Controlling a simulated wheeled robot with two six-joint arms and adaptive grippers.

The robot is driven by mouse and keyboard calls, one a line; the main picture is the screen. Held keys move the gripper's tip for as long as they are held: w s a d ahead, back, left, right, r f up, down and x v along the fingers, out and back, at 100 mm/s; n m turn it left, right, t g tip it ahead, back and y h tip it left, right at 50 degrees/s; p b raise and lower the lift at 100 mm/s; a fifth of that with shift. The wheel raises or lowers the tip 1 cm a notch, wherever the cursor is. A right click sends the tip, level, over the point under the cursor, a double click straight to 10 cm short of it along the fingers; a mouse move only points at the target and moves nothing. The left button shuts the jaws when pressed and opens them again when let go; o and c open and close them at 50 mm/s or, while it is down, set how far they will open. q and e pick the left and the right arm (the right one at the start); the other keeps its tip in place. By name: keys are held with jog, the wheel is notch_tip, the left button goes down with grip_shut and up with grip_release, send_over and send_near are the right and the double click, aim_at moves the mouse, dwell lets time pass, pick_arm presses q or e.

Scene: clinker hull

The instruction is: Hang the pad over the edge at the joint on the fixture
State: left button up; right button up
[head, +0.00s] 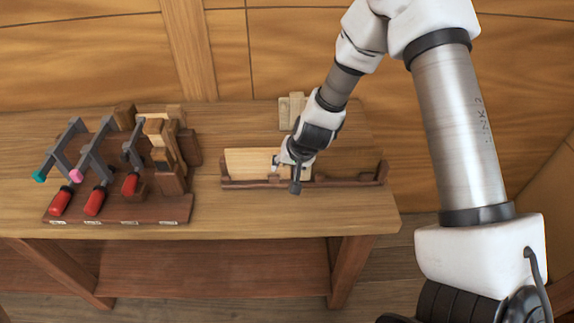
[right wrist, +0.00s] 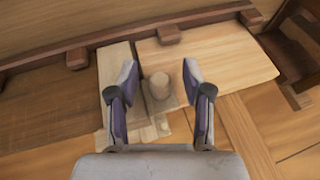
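The fixture is a long dark wooden rail (head: 235,184) on the bench, with a light plank (head: 250,162) and a darker plank (head: 350,164) meeting at a joint. In the right wrist view the pad looks like a small brownish plate with a round knob (right wrist: 160,85), at the joint by the light plank (right wrist: 215,55). I cannot tell how it sits over the edge. My right gripper (head: 286,174) is over the joint. Its fingers (right wrist: 161,92) are open on either side of the knob, with a gap on both sides. My left gripper is out of view.
A dark rack (head: 120,208) with several red-handled clamps (head: 95,200) and wooden blocks stands at the left of the bench (head: 300,222). Light blocks (head: 292,108) stand behind the fixture at the back edge. The bench front is clear.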

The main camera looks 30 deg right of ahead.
jog(key=v, duration=1.2)
dwell(0.4)
jog(key=s+a+f+n+g+h+b, duration=0.1)
jog(key=s+f+n+g+b, duration=0.2)
jog(key=s+f, duration=0.9)
jog(key=s+a+f+n+g+h, duration=0.1)
jog(key=s+f+n+g, duration=0.3)
jog(key=s+f, duration=0.85)
jog(key=w+a+f+t+y, duration=0.1)
jog(key=a+f+y, duration=0.1)
jog(key=a+f, duration=0.4)
jog(key=shift+f+t, duration=0.3)
jog(key=shift+f, duration=0.35)
